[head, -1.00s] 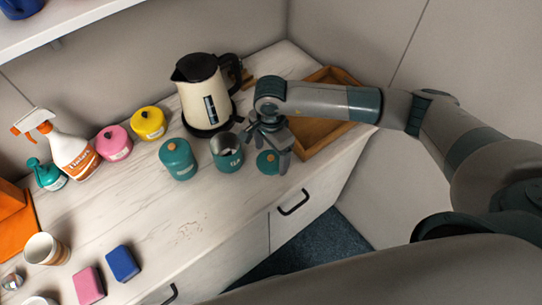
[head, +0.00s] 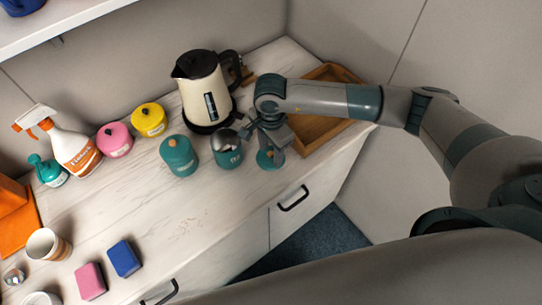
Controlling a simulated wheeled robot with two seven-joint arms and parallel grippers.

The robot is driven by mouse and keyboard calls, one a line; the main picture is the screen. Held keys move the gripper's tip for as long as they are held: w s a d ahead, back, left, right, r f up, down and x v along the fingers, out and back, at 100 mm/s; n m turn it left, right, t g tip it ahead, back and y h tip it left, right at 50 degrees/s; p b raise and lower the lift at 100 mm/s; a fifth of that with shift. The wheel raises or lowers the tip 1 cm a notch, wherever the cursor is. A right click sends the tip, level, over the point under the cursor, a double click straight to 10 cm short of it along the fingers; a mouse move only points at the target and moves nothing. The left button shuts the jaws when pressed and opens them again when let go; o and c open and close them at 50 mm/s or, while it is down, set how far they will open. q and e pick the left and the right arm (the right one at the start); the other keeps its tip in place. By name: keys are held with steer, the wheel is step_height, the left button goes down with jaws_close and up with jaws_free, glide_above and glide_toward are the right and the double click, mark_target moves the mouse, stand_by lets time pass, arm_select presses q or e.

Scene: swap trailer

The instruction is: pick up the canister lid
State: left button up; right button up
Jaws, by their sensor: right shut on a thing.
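The teal canister lid (head: 265,163), with an orange knob, lies on the counter near its front edge, just right of the open teal canister (head: 229,157). My right gripper (head: 270,150) points down over the lid and is shut on it at the knob. The fingers hide part of the lid, and I cannot tell whether it is clear of the counter. My left gripper is not in view.
A closed teal canister (head: 179,157) stands left of the open one. A cream kettle (head: 203,92) stands behind them. A wooden tray (head: 318,130) lies behind my right forearm. Pink (head: 115,141) and yellow (head: 149,121) canisters are at the left; the front middle counter is clear.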

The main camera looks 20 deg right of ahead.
steer(key=shift+s+d+f, duration=0.1)
steer(key=shift+s+f, duration=0.15)
steer(key=shift+f, duration=0.05)
steer(key=shift+w+r+b, duration=0.1)
steer(key=shift+r+b, duration=0.3)
steer(key=shift+b, duration=0.2)
jaws_close()
steer(key=r+b, duration=0.2)
steer(key=r, duration=0.1)
steer(key=shift+d+r, duration=0.15)
steer(key=shift+d, duration=0.25)
steer(key=s+d+r+b, duration=0.5)
steer(key=s+d+r, duration=0.2)
steer(key=d, duration=0.1)
steer(key=shift+d, duration=0.2)
steer(key=shift+w+a+r, duration=0.1)
